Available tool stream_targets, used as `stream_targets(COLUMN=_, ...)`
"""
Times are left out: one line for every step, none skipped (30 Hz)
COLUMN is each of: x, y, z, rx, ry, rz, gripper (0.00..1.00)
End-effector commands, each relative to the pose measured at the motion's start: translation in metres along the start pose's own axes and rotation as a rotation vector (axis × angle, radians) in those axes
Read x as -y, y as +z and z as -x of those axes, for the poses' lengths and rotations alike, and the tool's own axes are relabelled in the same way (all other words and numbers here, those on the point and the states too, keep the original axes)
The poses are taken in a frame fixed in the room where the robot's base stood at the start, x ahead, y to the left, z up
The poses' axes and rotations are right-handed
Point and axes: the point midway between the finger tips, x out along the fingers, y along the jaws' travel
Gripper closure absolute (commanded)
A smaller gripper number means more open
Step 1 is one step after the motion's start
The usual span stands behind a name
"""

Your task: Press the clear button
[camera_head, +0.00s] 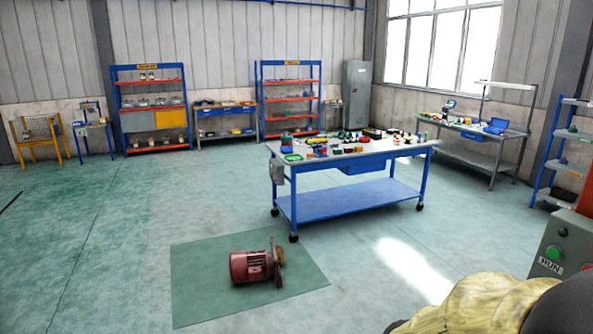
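No button that I can identify as the clear button shows in this view. A grey control box (566,240) is at the right edge, partly cut off by the frame. My gripper is not in view.
The wheeled workbench (350,203) stands mid-room, covered with small parts. A red motor (252,267) lies on a green floor mat (200,292). A crumpled yellowish thing (480,308) and a dark rounded shape fill the lower right. Shelves line the back wall. Left floor is clear.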

Motion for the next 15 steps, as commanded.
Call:
stream_targets(x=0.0, y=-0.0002, z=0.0, rx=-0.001, ry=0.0, rz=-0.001, gripper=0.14)
stream_targets(x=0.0, y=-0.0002, z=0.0, rx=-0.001, ry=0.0, rz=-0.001, gripper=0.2)
stream_targets(x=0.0, y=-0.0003, z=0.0, rx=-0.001, ry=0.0, rz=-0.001, gripper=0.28)
stream_targets(x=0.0, y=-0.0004, z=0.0, rx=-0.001, ry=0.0, rz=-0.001, gripper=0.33)
stream_targets(x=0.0, y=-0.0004, z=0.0, rx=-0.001, ry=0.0, rz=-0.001, gripper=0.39)
stream_targets(x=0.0, y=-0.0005, z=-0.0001, rx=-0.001, ry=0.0, rz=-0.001, gripper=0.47)
stream_targets(x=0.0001, y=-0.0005, z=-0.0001, rx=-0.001, ry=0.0, rz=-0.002, gripper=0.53)
stream_targets(x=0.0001, y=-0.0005, z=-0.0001, rx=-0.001, ry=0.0, rz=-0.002, gripper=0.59)
stream_targets(x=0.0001, y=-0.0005, z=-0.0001, rx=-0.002, ry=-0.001, rz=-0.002, gripper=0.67)
stream_targets(x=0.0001, y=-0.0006, z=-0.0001, rx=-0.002, ry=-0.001, rz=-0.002, gripper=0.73)
stream_targets(x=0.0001, y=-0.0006, z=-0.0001, rx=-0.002, ry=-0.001, rz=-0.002, gripper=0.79)
stream_targets(x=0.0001, y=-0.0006, z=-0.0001, rx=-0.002, ry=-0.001, rz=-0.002, gripper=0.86)
stream_targets(x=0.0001, y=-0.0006, z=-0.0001, rx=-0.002, ry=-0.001, rz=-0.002, gripper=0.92)
stream_targets(x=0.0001, y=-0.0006, z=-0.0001, rx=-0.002, ry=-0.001, rz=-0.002, gripper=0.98)
stream_targets(x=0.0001, y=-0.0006, z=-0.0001, rx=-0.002, ry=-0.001, rz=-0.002, gripper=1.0)
